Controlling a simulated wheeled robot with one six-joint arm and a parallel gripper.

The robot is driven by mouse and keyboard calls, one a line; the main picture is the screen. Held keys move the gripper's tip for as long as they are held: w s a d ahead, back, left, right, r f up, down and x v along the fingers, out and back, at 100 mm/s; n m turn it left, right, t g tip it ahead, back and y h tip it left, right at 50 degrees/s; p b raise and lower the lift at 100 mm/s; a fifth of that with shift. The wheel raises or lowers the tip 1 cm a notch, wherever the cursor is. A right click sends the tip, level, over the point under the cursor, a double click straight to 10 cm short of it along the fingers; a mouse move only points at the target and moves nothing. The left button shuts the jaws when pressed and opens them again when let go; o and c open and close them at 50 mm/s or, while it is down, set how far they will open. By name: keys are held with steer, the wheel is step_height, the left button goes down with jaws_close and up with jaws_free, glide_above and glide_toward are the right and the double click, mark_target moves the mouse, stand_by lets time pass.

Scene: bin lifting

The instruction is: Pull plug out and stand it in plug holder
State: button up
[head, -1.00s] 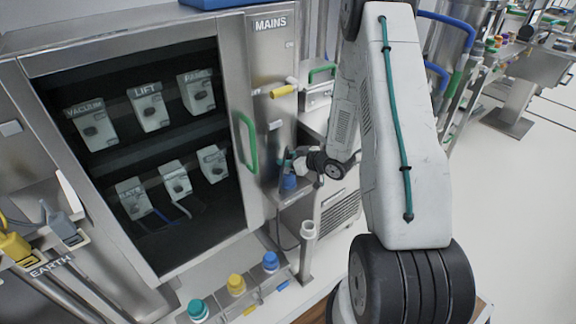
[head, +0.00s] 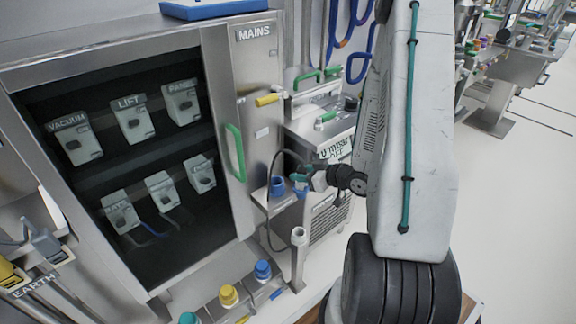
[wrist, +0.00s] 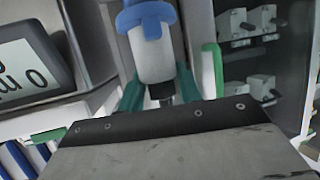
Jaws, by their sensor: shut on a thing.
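My gripper (head: 300,179) has teal fingers and is shut on the plug. In the wrist view the plug (wrist: 152,62) is a pale cylinder with a blue collar and a dark lower end between the teal fingers (wrist: 158,93). In the head view the plug's blue end (head: 300,190) shows just under the fingers, apart from and right of a blue socket (head: 277,187) on a small steel shelf.
A dark cable (head: 274,165) loops beside the shelf. The steel MAINS cabinet (head: 256,60) with a green handle (head: 236,152) stands left. A vented unit (head: 325,222) stands behind the post. Teal, yellow and blue caps (head: 228,294) line the front.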

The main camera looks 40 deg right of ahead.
steer(key=shift+a+v, duration=0.2)
steer(key=shift+v, duration=0.85)
steer(key=shift+a+v, duration=0.2)
steer(key=shift+v, duration=0.8)
steer(key=shift+r, duration=0.2)
